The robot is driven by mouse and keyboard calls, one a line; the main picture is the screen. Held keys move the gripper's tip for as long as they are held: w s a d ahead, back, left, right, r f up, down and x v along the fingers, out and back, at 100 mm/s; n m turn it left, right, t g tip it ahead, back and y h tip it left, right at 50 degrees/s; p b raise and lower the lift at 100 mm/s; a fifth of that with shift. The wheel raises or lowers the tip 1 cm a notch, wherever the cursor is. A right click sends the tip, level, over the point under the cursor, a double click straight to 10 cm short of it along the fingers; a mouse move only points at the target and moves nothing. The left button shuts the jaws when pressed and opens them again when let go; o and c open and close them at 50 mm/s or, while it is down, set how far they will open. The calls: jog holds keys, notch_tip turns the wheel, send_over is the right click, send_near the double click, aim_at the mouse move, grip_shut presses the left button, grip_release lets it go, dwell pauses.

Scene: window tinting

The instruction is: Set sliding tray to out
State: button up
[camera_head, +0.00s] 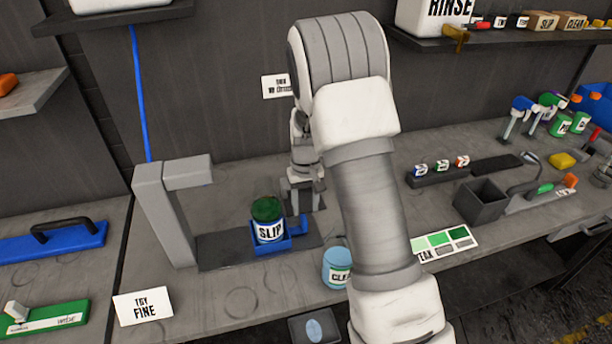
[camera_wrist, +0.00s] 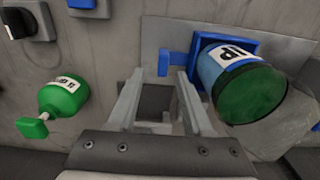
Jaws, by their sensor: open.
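The sliding tray (camera_head: 270,248) is a small blue holder on a dark flat rail (camera_head: 215,253), to the right of a grey bent post. It carries a jar with a green top marked SLIP (camera_head: 268,220). A blue handle (camera_head: 299,223) stands at the tray's right side. My gripper (camera_head: 305,200) points down at the handle, partly hidden by my arm. In the wrist view the tray (camera_wrist: 247,38) is at upper right, and its blue handle (camera_wrist: 165,62) shows between the tips of my open, empty gripper (camera_wrist: 160,88). I cannot tell whether they touch.
The grey post (camera_head: 160,205) stands left of the tray. A light blue CLEAR jar (camera_head: 337,268) stands in front of my gripper at right. A TRY FINE card (camera_head: 143,306) lies at front left. In the wrist view a green bottle (camera_wrist: 62,97) is left of the fingers.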

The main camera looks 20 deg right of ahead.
notch_tip(320, 180, up, 12)
dwell(0.3)
jog(key=shift+r, duration=0.1)
jog(key=s+a+r+t, duration=0.2)
jog(key=s+r+t, duration=0.1)
jog(key=s+r, duration=1)
jog(key=s+t, duration=0.2)
jog(key=s, duration=1.2)
jog(key=shift+a+r+t, duration=0.25)
jog(key=shift+t, duration=0.05)
jog(key=shift+w, duration=0.1)
dwell(0.8)
